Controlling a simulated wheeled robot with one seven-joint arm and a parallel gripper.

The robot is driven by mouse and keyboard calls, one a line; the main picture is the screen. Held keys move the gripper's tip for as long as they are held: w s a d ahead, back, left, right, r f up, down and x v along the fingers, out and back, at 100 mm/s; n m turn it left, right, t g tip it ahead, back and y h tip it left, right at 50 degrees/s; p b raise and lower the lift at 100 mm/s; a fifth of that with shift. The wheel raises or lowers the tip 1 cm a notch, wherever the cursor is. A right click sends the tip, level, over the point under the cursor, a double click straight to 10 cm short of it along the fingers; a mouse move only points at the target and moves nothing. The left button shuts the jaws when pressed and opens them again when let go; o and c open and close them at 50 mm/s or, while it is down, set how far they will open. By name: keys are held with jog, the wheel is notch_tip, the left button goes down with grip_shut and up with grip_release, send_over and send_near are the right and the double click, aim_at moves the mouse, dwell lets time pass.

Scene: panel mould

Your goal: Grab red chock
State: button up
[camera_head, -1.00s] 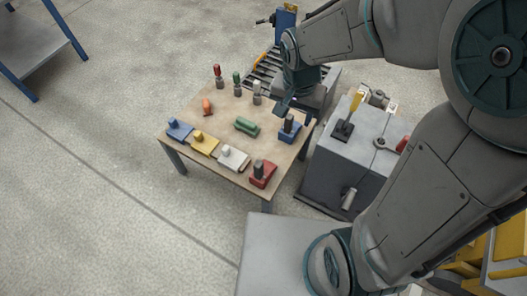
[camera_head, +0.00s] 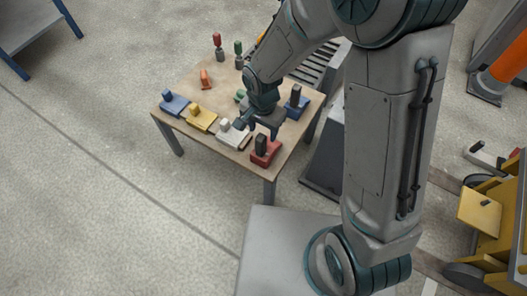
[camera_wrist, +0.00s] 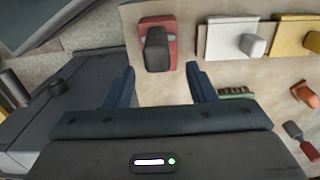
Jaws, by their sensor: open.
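The red chock (camera_head: 272,152), a red base with a dark upright knob, sits on the tan table (camera_head: 228,156) near its front right corner. In the wrist view the red chock (camera_wrist: 172,50) lies ahead of the fingertips and roughly between their lines, with its dark knob toward me. My gripper (camera_head: 258,126) is open and empty, above the table just behind the chock, pointing down. In the wrist view its two blue fingers stand apart, with bare tabletop between them (camera_wrist: 160,74).
A white chock (camera_head: 238,139), a yellow chock (camera_head: 202,119) and a blue chock (camera_head: 176,105) line the front edge leftward. Another blue block with a dark knob (camera_head: 292,110) stands behind right. An orange piece (camera_head: 205,79) lies further back. A grey cabinet (camera_wrist: 70,110) is beside the table.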

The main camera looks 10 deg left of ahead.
notch_tip(320, 180, down, 6)
jog(key=b, duration=0.3)
jog(key=shift+s, duration=0.15)
jog(key=shift+r, duration=0.15)
grip_shut()
